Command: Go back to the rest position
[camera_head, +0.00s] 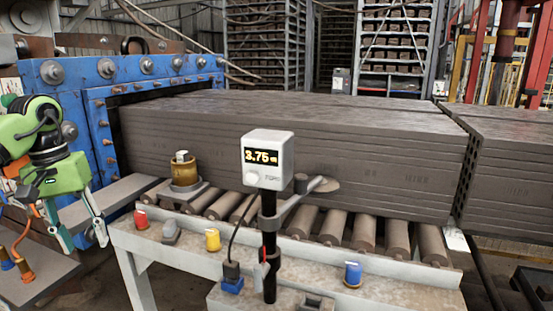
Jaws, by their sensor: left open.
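My left gripper (84,238) is at the left edge of the head view, on a green and black arm. Its two fingers point down and stand apart, with nothing between them. It is in front of the blue machine (120,69) and left of the roller table (130,243), apart from the grey clay column (290,140). The column comes out of the machine and lies on the rollers (333,224). My right gripper is out of view.
A display reading 3.75 (267,160) stands on a black post. Red (141,219), yellow (212,240) and blue (353,274) knobs and a brass cylinder (184,172) are on the roller table. A lower bench (35,280) is at left. Racks (264,45) stand behind.

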